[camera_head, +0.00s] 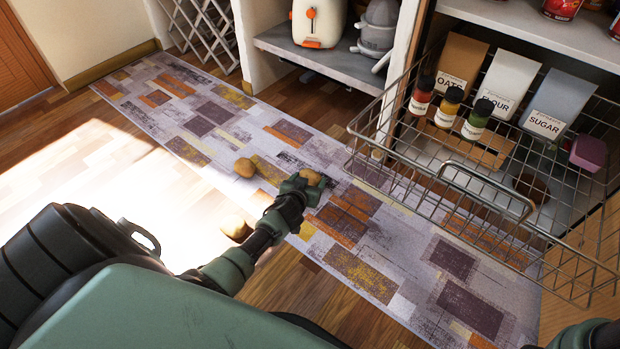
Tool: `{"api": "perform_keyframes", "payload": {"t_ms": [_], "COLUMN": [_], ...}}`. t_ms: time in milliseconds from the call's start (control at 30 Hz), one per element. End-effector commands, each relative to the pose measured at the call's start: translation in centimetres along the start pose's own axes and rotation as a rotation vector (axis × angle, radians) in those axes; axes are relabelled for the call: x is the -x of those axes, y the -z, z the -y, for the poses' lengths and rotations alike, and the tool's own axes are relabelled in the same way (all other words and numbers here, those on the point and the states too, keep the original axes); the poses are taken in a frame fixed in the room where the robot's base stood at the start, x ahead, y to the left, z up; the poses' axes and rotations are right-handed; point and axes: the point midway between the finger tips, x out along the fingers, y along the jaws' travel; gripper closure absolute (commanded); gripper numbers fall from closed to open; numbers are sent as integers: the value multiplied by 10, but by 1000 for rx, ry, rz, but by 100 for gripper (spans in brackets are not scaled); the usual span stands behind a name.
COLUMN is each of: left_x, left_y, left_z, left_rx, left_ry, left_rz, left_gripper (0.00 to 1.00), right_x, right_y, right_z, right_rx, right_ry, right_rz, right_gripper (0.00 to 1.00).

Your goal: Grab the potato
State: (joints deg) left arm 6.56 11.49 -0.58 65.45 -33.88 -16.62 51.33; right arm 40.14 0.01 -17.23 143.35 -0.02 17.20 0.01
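My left gripper (308,183) reaches out over the patterned rug in the middle of the view. A potato (312,177) sits between its fingertips, and the fingers look closed on it, partly hiding it. A second potato (245,167) lies on the rug to the left of the gripper. A third potato (235,227) lies on the wooden floor by the rug's near edge, close to my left forearm. Only a dark piece of my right arm shows at the bottom right corner, and its gripper is out of view.
A wire basket (490,200) juts out over the rug on the right. A white toaster (318,22) stands on a low shelf (330,62). The floor (120,190) at left is clear.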

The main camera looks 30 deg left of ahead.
Motion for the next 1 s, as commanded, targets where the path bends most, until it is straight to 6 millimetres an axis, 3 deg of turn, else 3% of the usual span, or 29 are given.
{"api": "perform_keyframes", "payload": {"t_ms": [33, 100, 367, 567, 900, 1000], "left_x": [0, 0, 1, 8, 37, 49], "left_y": [0, 1, 2, 15, 69, 90], "left_z": [0, 0, 0, 0, 0, 0], "left_rx": [0, 0, 0, 1, 1, 1], "left_ry": [0, 0, 0, 0, 0, 0], "left_rz": [0, -1, -1, -2, -2, -2], "left_gripper": [61, 76, 76, 76, 76, 76], "right_x": [0, 0, -1, -13, -57, -43], "right_y": [0, 0, -1, -5, -23, -46], "right_z": [0, 0, 0, -3, -13, -19], "right_rx": [0, 0, 0, 0, 1, -8], "right_ry": [0, 0, 0, 0, -1, -27], "right_rz": [0, 0, 0, 1, 3, 80], "right_gripper": [64, 64, 64, 64, 64, 64]}}
